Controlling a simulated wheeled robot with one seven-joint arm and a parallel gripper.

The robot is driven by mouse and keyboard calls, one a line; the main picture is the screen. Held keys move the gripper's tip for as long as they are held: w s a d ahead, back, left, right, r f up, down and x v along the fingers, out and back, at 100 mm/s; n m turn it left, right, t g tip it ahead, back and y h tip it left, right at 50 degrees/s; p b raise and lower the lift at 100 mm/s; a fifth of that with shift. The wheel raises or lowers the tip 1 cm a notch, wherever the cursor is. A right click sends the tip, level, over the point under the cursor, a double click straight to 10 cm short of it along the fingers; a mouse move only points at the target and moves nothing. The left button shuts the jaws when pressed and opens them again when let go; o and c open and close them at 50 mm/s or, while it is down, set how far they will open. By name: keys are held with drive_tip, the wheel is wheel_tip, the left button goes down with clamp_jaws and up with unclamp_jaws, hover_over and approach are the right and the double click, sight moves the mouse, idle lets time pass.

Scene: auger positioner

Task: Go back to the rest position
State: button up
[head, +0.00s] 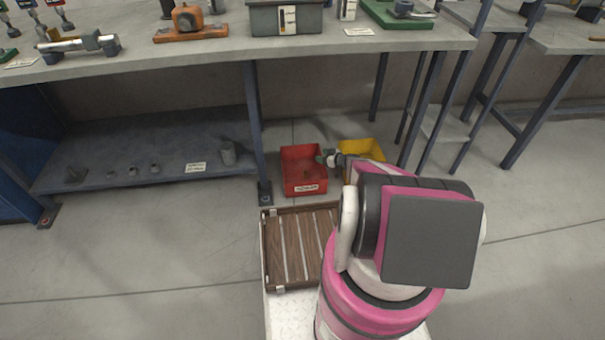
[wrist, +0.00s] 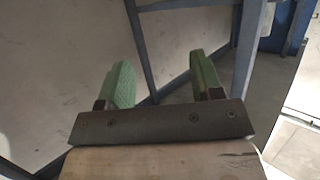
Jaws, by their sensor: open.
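My gripper (wrist: 158,68) shows in the wrist view with its two green fingers wide apart and nothing between them. Bare grey floor and dark blue metal legs lie beyond the fingers. In the head view my pink and white arm reaches forward from the lower right. A small grey end part of it shows over the gap between the red bin (head: 303,184) and the yellow bin (head: 375,150). The fingers cannot be made out clearly there.
A long workbench (head: 200,50) carrying tools crosses the back, with a lower shelf (head: 110,172) holding small parts. A slatted wooden tray (head: 290,245) sits beside my arm. Another bench (head: 570,40) stands at right. The floor at left front is clear.

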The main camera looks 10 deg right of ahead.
drive_tip(key=shift+s+d+r, duration=0.15)
drive_tip(key=shift+s+d, duration=0.25)
drive_tip(key=s+a+r+m+g+h, duration=0.1)
drive_tip(key=s+a+r+g, duration=0.35)
drive_tip(key=s+r, duration=0.35)
drive_tip(key=s+a+r+m+g+h, duration=0.1)
drive_tip(key=s+a+r+g, duration=0.2)
drive_tip(key=s+a+r, duration=0.5)
drive_tip(key=s+d+r+m+g+h, duration=0.1)
drive_tip(key=s+d+r+m+h, duration=0.1)
drive_tip(key=s+r, duration=0.4)
drive_tip(key=s+d+r+m+g+h, duration=0.2)
drive_tip(key=s+r+m+h, duration=0.3)
drive_tip(key=r, duration=0.6)
drive_tip(key=shift+s+h, duration=0.7)
drive_tip(key=shift+s, duration=0.2)
